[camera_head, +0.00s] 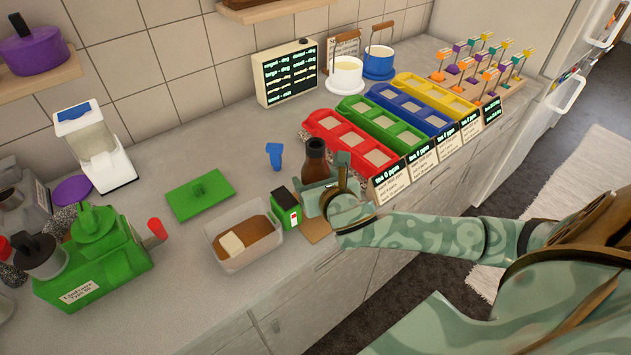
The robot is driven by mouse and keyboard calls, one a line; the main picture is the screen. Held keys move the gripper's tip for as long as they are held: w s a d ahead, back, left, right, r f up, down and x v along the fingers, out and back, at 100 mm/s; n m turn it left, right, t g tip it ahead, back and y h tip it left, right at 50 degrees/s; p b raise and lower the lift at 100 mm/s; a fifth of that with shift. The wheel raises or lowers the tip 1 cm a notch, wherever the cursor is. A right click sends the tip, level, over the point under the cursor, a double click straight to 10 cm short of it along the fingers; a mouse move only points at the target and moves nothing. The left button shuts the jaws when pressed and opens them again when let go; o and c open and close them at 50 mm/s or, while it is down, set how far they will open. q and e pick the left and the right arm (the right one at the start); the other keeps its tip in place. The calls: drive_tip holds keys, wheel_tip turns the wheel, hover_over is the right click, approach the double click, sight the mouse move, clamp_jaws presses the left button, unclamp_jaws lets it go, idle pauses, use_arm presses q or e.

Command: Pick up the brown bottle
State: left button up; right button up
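The brown bottle (315,163) stands upright on the grey counter, left of the red tray. Its dark neck and shoulder show, and its lower part is hidden behind my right gripper. My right gripper (329,181) reaches in from the right, low at the bottle. One finger is in front of the bottle and the other is at its right side, with a gap between the fingers. I cannot tell whether they touch or grip the bottle. My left gripper is not in view.
A small green box (286,207) stands close left of my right gripper. A clear tub (222,258) with brown contents is further left. Red (326,124), green (349,104), blue and yellow trays line the right.

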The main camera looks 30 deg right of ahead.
drive_tip(key=c, duration=0.7)
drive_tip(key=shift+r, duration=0.1)
drive_tip(key=shift+r, duration=0.3)
wheel_tip(320, 180, up, 2)
drive_tip(key=shift+r+p, duration=0.25)
drive_tip(key=shift+p, duration=0.65)
drive_tip(key=s+r+p, duration=0.1)
drive_tip(key=r, duration=0.1)
drive_tip(key=s+r+p, duration=0.1)
drive_tip(key=s+r, duration=0.1)
drive_tip(key=s+r+p, duration=0.1)
drive_tip(key=r, duration=0.1)
drive_tip(key=shift+s+d, duration=0.2)
drive_tip(key=shift+s, duration=0.15)
drive_tip(key=p, duration=0.5)
approach(321, 173)
drive_tip(key=d+r, duration=0.1)
drive_tip(key=s+d+r, duration=0.1)
drive_tip(key=r, duration=0.1)
drive_tip(key=s+d+r, duration=0.1)
drive_tip(key=r, duration=0.1)
drive_tip(key=shift+s+d, duration=0.2)
drive_tip(key=shift+s, duration=0.05)
